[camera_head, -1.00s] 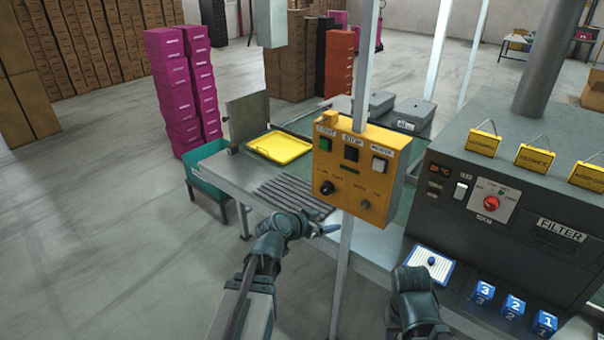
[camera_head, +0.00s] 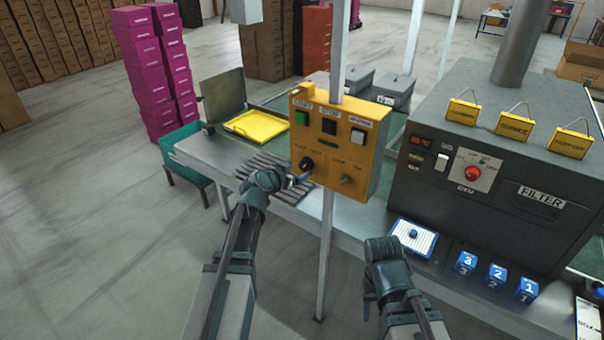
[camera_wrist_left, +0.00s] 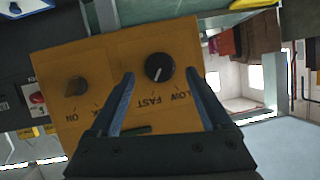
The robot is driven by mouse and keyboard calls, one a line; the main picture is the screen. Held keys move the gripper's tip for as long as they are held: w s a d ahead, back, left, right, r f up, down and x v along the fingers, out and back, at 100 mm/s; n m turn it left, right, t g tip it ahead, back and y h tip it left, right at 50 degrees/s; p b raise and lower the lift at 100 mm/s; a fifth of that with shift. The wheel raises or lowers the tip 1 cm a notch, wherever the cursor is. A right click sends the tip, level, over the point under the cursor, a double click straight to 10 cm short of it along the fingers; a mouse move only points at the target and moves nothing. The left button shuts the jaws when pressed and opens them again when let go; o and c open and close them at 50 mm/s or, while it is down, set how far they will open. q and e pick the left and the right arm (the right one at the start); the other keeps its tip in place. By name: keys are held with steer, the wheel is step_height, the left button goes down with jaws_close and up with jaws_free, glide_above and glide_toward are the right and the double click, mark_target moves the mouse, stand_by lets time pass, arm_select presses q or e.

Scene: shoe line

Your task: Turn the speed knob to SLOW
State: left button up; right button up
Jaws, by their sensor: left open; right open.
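The yellow control box (camera_head: 335,145) is fixed on a post. Its black speed knob (camera_head: 306,163) is at the lower left of the front. In the left wrist view the knob (camera_wrist_left: 159,68) is round with a white pointer line, and the SLOW and FAST lettering appears upside down beside it. My left gripper (camera_head: 303,179) is at the knob's lower edge in the head view. In the wrist view its open blue fingers (camera_wrist_left: 160,77) lie on either side of the knob, apart from it. My right gripper (camera_head: 382,247) is open, below and right of the box, its fingertips hard to see.
A second, smaller knob (camera_head: 347,180) is right of the speed knob. Green, black and white buttons line the box's top. The post (camera_head: 326,250) runs down between my arms. A grey oven-like machine (camera_head: 500,160) stands at right, with blue numbered blocks (camera_head: 497,276) in front.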

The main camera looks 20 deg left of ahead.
mark_target(303, 167)
arm_select(q)
steer(key=shift+b+x, duration=0.55)
steer(key=shift+x, duration=1.5)
jaws_close()
